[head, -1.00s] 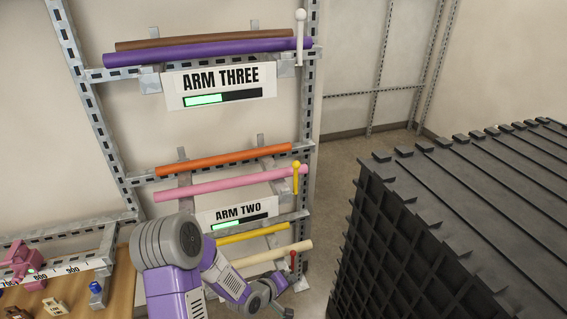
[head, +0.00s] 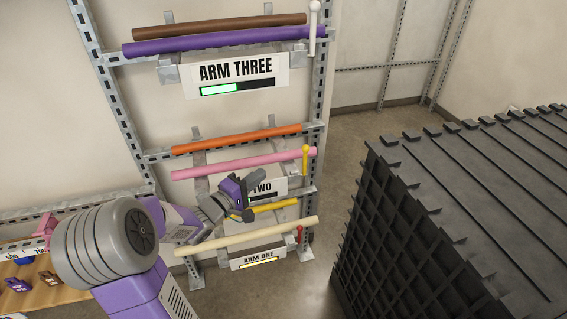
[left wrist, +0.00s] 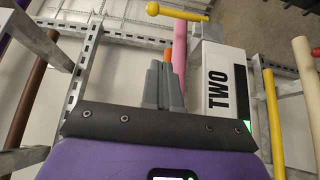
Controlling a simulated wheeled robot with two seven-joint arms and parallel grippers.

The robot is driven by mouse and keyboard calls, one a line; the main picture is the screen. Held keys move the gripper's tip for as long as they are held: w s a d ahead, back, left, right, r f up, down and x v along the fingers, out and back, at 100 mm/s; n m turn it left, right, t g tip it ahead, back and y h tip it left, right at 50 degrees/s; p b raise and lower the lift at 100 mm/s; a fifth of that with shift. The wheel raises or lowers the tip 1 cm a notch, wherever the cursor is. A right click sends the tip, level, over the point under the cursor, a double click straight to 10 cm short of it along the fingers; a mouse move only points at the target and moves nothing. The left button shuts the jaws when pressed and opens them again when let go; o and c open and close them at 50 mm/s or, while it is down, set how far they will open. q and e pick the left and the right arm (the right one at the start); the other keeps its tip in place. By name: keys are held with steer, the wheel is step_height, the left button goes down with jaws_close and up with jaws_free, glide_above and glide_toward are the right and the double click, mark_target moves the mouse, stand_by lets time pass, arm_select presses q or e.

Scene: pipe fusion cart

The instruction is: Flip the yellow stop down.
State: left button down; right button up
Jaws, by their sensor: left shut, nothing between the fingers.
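The yellow stop (head: 305,160) is a small ball-topped lever standing upright at the right end of the arm holding the pink pipe (head: 235,164). In the left wrist view the yellow stop (left wrist: 182,12) lies across the top, beyond the fingertips. My left gripper (head: 258,177) is in front of the ARM TWO sign (head: 280,186), below the pink pipe and left of the stop, apart from it. Its grey fingers (left wrist: 160,68) are shut and empty. My right gripper is not in view.
A yellow pipe (head: 275,205) and a cream pipe (head: 265,233) lie below, with a red stop (head: 299,234). An orange pipe (head: 235,139) lies above. A white stop (head: 314,30) stands at the upper arm. A large black grated block (head: 440,220) stands right, with clear floor between.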

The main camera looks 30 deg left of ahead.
arm_select(q)
steer(key=b, duration=0.1)
glide_toward(305, 161)
steer(key=w+a+r, duration=0.2)
steer(key=w+a, duration=0.2)
steer(key=w+d, duration=0.2)
steer(key=shift+w+d, duration=0.15)
steer(key=shift+d, duration=0.1)
steer(key=shift+w+d+b, duration=0.25)
steer(key=shift+b, duration=0.05)
